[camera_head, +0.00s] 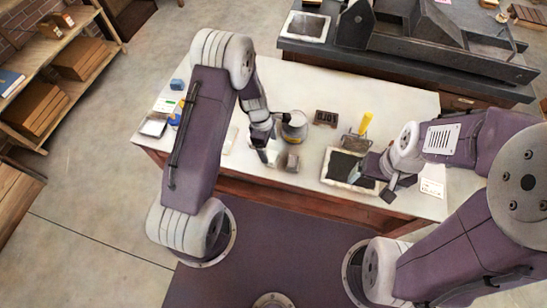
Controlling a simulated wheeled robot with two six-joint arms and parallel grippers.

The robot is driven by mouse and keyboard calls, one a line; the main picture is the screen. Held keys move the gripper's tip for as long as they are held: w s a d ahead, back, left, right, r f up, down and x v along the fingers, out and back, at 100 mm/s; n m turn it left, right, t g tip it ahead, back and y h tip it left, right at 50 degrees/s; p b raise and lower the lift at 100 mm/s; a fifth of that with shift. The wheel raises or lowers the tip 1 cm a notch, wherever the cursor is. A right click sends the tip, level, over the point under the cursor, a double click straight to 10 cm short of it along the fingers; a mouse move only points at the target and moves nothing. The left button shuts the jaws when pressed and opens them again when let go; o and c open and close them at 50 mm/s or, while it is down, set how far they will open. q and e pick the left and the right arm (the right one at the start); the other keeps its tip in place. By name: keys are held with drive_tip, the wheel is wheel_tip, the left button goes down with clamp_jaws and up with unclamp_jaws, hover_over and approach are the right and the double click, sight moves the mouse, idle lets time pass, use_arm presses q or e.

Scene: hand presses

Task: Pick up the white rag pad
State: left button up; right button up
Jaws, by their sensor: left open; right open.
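A pale patch (272,145), which may be the white rag pad, lies on the white table top beside my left gripper. The gripper and arm hide part of it, and its outline is hard to tell from the table. My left gripper (264,153) is open and points down close over this patch, and I cannot tell whether it touches it. My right gripper (382,180) is open, low at the right edge of the inking slab (344,167), a black plate in a white frame.
A grey-brown block (288,161) and a round tin (294,126) stand close to the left gripper. A dark type block (326,118) and a yellow-handled roller (359,131) are further right. A dark press (420,45) is behind.

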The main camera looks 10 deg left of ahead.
sight(272, 156)
use_arm(q)
drive_tip(key=shift+f, duration=0.7)
drive_tip(key=shift+a+f, duration=0.2)
drive_tip(key=shift+f, duration=0.2)
drive_tip(key=f, duration=0.1)
drive_tip(key=d+f, duration=0.1)
drive_tip(key=f, duration=0.2)
drive_tip(key=shift+s+d, duration=0.2)
drive_tip(key=shift+d, duration=0.1)
drive_tip(key=shift+f, duration=0.45)
drive_tip(key=c, duration=1.4)
drive_tip(key=shift+c, duration=0.2)
drive_tip(key=shift+r, duration=0.15)
